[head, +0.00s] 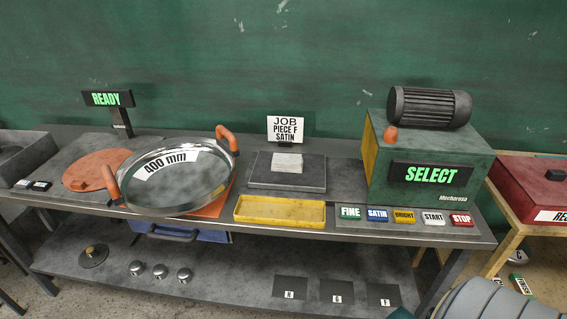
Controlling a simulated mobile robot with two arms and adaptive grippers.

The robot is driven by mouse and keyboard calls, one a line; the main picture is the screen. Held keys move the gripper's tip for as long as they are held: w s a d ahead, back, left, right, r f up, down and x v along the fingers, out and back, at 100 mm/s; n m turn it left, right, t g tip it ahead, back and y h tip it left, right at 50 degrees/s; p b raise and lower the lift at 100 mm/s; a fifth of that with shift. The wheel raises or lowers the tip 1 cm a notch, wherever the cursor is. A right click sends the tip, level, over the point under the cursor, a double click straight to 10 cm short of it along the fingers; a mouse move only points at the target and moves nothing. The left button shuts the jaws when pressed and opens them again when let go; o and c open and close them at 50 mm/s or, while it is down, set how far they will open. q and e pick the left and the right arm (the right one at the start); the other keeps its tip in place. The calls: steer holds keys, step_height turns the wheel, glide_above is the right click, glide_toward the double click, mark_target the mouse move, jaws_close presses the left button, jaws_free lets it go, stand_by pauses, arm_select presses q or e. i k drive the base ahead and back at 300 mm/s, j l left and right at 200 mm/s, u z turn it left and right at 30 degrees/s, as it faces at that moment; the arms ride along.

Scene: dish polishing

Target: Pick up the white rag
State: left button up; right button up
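A small white folded block that looks like the white rag (288,162) lies on a dark grey square slab (287,182) in the middle of the bench. It sits just in front of the JOB sign (285,129). Nothing is touching it from above. Neither of my grippers shows in the head view, so their state and distance from the rag cannot be seen. A rounded grey part at the bottom right may belong to my arm.
A large 400 mm metal dish (185,180) with orange handles stands left of the slab. A yellow tray (281,211) is in front of it. A green machine (432,165) with a SELECT display and a button row (404,216) stand to the right. A red box (530,187) is farther right.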

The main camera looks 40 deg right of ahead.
mark_target(281, 162)
steer(key=z, duration=0.45)
steer(key=i+j+z, duration=0.25)
steer(key=z, duration=0.15)
steer(key=i+j+z, duration=0.2)
steer(key=z, duration=0.15)
steer(key=i+j+z, duration=0.1)
steer(key=j+z, duration=0.3)
